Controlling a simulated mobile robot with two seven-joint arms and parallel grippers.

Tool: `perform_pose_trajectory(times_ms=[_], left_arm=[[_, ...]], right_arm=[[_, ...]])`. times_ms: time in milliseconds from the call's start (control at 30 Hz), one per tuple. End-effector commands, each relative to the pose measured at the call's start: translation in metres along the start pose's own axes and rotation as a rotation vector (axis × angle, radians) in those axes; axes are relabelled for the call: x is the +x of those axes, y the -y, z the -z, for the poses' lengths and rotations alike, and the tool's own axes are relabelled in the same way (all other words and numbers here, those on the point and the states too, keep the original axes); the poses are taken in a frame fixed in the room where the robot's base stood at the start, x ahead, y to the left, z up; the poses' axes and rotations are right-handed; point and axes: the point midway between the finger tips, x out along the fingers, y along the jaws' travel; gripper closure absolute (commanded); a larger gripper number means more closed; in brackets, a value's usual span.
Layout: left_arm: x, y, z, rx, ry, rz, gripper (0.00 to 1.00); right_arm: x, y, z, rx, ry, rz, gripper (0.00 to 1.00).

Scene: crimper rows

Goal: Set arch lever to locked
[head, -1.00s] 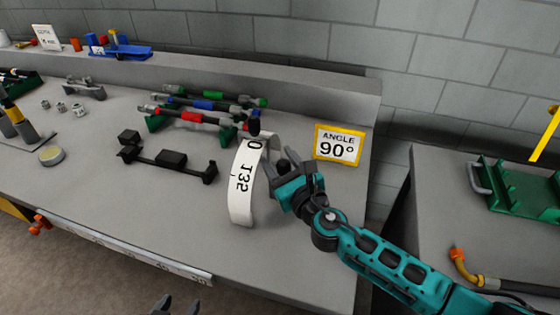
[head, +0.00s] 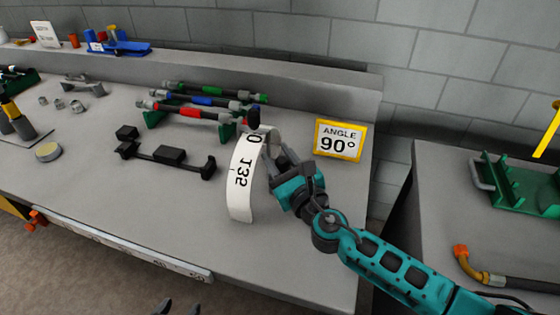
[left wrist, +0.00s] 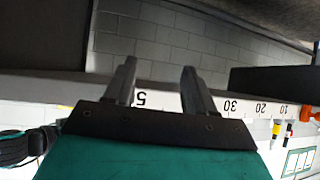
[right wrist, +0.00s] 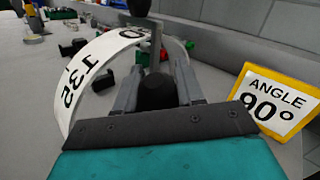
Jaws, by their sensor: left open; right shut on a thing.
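The arch lever stands on the bench as a curved white scale band (head: 242,180) with black marks, including 135. A dark knob (head: 253,117) is at its top, and it also shows at the top of the right wrist view (right wrist: 139,6). My right gripper (head: 279,160) is beside the band's right side. In the right wrist view its fingers (right wrist: 157,85) are shut on a black rounded handle (right wrist: 157,93), with a grey bar behind it. The fingers partly hide the handle. My left gripper (head: 179,306) is open and empty at the bottom edge; its two fingers (left wrist: 159,82) are apart in the left wrist view.
A yellow-framed sign (head: 340,140) reading ANGLE 90° stands right of the arch. Rods with coloured bands (head: 195,112) and a black bracket (head: 168,155) lie left of it. A second bench with a green tray (head: 515,187) is at right. The bench front is clear.

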Motion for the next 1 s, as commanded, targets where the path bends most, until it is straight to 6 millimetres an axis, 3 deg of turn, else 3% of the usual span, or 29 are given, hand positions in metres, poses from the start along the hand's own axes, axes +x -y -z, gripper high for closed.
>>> perform_pose_trajectory(times_ms=[33, 100, 333, 700, 967, 1000], left_arm=[[0.01, -0.001, -0.015, 0.0, 0.001, -0.001, 0.45], [0.016, -0.001, -0.024, -0.001, 0.004, -0.001, 0.45], [0.035, -0.01, -0.047, -0.007, 0.017, -0.022, 0.45], [0.044, -0.022, -0.029, -0.012, -0.017, -0.056, 0.45], [0.044, -0.021, -0.028, -0.01, -0.019, -0.055, 0.45], [0.044, -0.021, -0.028, -0.01, -0.019, -0.054, 0.45]], right_arm=[[-0.002, -0.004, 0.008, -0.018, 0.023, 0.004, 1.0], [-0.004, -0.007, 0.008, -0.045, 0.052, 0.01, 1.0], [-0.012, -0.014, 0.009, -0.13, 0.142, 0.031, 1.0], [-0.017, -0.018, 0.005, -0.201, 0.212, 0.047, 1.0], [-0.017, -0.018, 0.004, -0.201, 0.212, 0.047, 1.0], [-0.017, -0.018, 0.004, -0.201, 0.212, 0.047, 0.59]])
